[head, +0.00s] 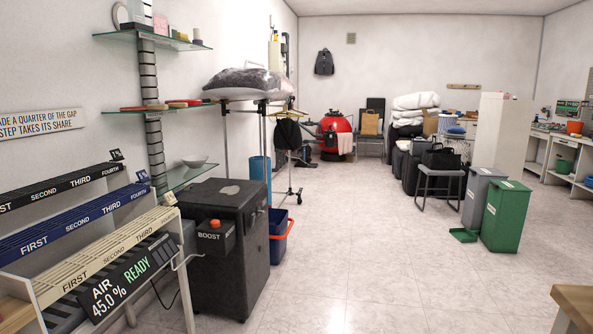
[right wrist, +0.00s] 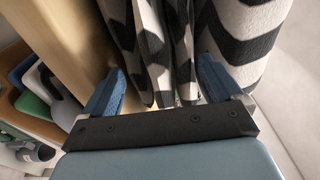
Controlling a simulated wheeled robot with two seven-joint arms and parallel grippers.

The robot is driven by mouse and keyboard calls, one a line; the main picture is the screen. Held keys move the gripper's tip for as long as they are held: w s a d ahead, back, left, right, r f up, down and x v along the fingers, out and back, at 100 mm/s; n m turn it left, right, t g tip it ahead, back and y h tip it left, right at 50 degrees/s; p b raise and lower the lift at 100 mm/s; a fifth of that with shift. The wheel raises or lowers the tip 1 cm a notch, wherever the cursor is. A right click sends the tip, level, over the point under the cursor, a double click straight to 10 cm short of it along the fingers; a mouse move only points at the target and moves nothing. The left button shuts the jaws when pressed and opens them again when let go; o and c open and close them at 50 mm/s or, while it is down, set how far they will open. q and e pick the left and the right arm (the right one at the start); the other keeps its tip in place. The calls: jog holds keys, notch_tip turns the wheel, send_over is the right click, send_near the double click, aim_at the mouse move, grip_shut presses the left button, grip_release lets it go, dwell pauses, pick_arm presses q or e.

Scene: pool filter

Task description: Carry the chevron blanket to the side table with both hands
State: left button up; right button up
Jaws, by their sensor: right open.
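The chevron blanket (right wrist: 247,42), black and white, hangs in folds in the right wrist view. My right gripper (right wrist: 162,75) has two blue fingers, which are spread apart. Some folds of the blanket lie between the fingers, and another part lies to the right of the right finger. The jaws are not closed on it. The head view shows neither the blanket nor my grippers. A wooden tabletop corner (head: 577,300) shows at the lower right of the head view; I cannot tell whether it is the side table.
A wooden panel (right wrist: 62,35) stands left of the gripper in the right wrist view. In the head view, a dark BOOST cabinet (head: 225,265) and slotted racks stand left. A green bin (head: 505,218) and a stool (head: 438,183) stand right. The middle floor is clear.

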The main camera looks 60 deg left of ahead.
jog(key=v, duration=0.7)
jog(key=shift+s+d, duration=0.15)
jog(key=shift+d, duration=0.05)
dwell(0.9)
pick_arm(q)
jog(key=v, duration=0.7)
jog(key=shift+s, duration=0.2)
jog(key=shift+d, duration=0.1)
pick_arm(e)
jog(key=v, duration=1.2)
dwell(0.4)
